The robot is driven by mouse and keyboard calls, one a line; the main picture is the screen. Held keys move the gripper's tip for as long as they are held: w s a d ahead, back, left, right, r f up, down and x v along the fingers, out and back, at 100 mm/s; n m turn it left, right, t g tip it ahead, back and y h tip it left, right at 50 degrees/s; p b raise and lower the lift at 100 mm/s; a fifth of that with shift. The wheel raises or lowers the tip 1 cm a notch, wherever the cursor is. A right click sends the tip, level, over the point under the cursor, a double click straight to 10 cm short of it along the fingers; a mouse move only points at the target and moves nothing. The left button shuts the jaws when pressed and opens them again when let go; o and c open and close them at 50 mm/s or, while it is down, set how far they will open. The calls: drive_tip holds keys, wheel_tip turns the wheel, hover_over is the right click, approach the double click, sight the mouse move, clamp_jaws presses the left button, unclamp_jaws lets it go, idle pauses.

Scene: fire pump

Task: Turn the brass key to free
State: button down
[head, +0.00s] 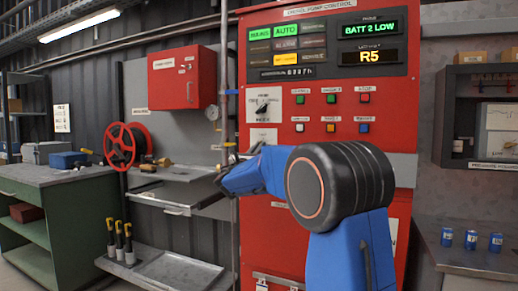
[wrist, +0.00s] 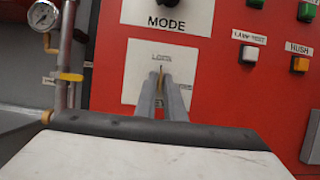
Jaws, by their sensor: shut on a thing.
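The brass key (wrist: 160,77) stands in front of a white plate (wrist: 136,62) on the red panel in the wrist view. Only its thin edge shows, roughly upright, below small lettering that is too blurred to read surely. The two grey fingers of my gripper (wrist: 161,86) are closed on the key from both sides. The fingers hide the key's lower part and most of the lower lettering. In the head view the same white plate (head: 263,134) shows below the mode switch, partly behind my blue arm. The key cannot be made out there.
The mode switch (head: 263,105) sits just above the key plate. Colored push buttons (head: 330,98) are to the right. A vertical pipe with a yellow lever (wrist: 70,76) and a gauge (wrist: 42,15) stands left of the panel. A red hose reel (head: 121,145) is further left.

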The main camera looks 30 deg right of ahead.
drive_tip(key=shift+m, duration=0.5)
drive_tip(key=shift+w+a+r+m+g, duration=0.1)
drive_tip(key=shift+m+g, duration=1.45)
drive_tip(key=shift+m, duration=2)
drive_tip(key=shift+w+m+g, duration=0.1)
drive_tip(key=shift+m+g, duration=1.4)
drive_tip(key=shift+m, duration=2.1)
drive_tip(key=shift+a+r+m+g, duration=0.1)
drive_tip(key=shift+m+g, duration=1.45)
drive_tip(key=shift+m, duration=2)
drive_tip(key=c, duration=2)
unclamp_jaws()
